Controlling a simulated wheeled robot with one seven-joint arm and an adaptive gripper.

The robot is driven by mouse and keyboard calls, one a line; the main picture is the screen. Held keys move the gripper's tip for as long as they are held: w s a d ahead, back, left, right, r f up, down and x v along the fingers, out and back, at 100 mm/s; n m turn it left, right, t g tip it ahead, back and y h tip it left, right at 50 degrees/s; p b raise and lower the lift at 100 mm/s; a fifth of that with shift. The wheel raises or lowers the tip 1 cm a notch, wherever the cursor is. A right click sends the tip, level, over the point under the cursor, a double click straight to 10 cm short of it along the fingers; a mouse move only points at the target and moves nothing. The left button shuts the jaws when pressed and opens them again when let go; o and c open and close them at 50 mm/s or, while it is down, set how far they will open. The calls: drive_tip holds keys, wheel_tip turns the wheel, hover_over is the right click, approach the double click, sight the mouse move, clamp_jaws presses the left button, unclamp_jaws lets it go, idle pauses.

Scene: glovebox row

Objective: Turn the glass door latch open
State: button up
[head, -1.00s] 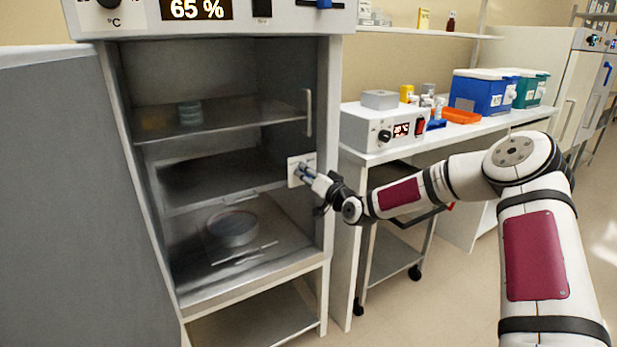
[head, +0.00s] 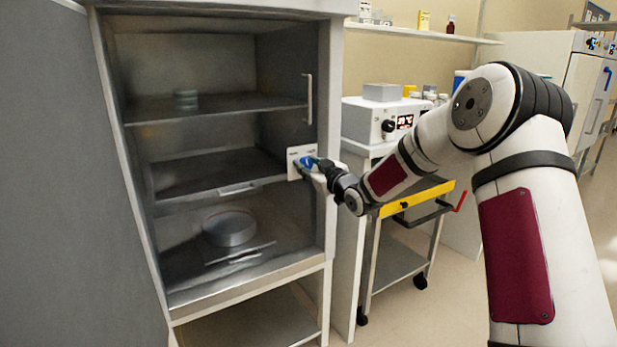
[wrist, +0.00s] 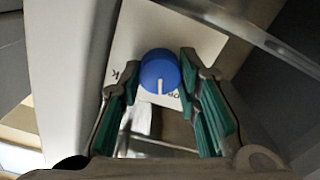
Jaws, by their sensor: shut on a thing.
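The latch is a round blue knob (wrist: 160,72) with a white line, on a white lettered plate (wrist: 205,42). In the wrist view the white line points down. In the head view the knob (head: 306,162) is partly hidden behind my gripper (head: 315,164), on the plate (head: 293,153) at the cabinet's right front edge. In the wrist view my gripper (wrist: 158,76) has its green-padded fingers on both sides of the knob and is shut on it. The glass door is see-through, with an upright handle (head: 308,99) above the plate; it looks closed.
The cabinet holds shelves with a stack of dishes (head: 186,100) and a round grey container (head: 229,227). To the right stand a bench with a white device (head: 372,118) and a cart with a yellow front (head: 417,198). Floor shows at the lower right.

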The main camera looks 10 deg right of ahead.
drive_tip(key=n+b, duration=0.4)
drive_tip(key=b, duration=0.1)
drive_tip(key=shift+n, duration=0.4)
drive_tip(key=shift+b, duration=0.3)
drive_tip(key=o, duration=1.1)
drive_tip(key=shift+o, duration=0.2)
drive_tip(key=shift+s, duration=0.1)
drive_tip(key=v, duration=1.2)
